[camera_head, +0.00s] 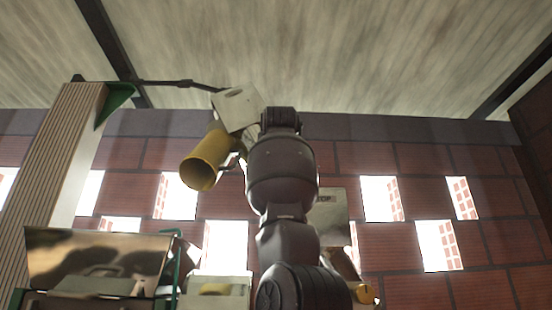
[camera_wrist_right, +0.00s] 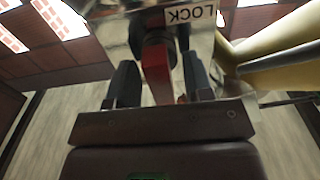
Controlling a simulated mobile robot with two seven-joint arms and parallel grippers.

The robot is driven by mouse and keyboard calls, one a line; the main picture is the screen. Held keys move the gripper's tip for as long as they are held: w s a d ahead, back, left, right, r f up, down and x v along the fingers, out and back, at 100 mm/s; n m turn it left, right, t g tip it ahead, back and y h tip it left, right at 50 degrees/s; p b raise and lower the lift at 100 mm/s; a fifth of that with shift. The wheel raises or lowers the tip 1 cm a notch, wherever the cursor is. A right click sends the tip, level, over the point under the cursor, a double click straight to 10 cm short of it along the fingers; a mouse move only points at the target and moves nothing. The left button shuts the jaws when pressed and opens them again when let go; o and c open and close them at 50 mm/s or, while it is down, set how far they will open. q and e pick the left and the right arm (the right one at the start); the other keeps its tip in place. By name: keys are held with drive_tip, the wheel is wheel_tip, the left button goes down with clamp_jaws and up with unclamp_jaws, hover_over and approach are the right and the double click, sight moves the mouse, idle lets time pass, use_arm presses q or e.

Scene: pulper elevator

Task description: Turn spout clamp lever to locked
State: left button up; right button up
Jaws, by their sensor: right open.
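The red clamp lever (camera_wrist_right: 157,72) hangs between the two dark fingers of my right gripper (camera_wrist_right: 160,64) in the right wrist view. The fingers stand apart on either side of it, with gaps visible. A white label reading LOCK (camera_wrist_right: 190,14) shows upside down on the metal plate beyond. The yellow spout (camera_head: 204,160) hangs below a pale metal housing (camera_head: 238,106) in the head view; a yellow part also shows at the right of the wrist view (camera_wrist_right: 285,55). My raised right arm hides its gripper and the lever in the head view. My left gripper is not seen.
A shiny metal bin (camera_head: 95,260) is at lower left. A brick wall (camera_head: 405,285) with window openings closes the back.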

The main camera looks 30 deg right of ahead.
drive_tip(key=c, duration=0.6)
drive_tip(key=shift+c, duration=0.2)
drive_tip(key=shift+n, duration=0.4)
drive_tip(key=n, duration=0.3)
drive_tip(key=shift+n, duration=0.4)
drive_tip(key=n, duration=0.4)
drive_tip(key=shift+a+b, duration=0.1)
drive_tip(key=shift+b, duration=0.25)
drive_tip(key=n, duration=0.5)
drive_tip(key=shift+f, duration=0.15)
drive_tip(key=n, duration=0.4)
drive_tip(key=shift+w+a+f, duration=0.1)
drive_tip(key=shift+n, duration=0.3)
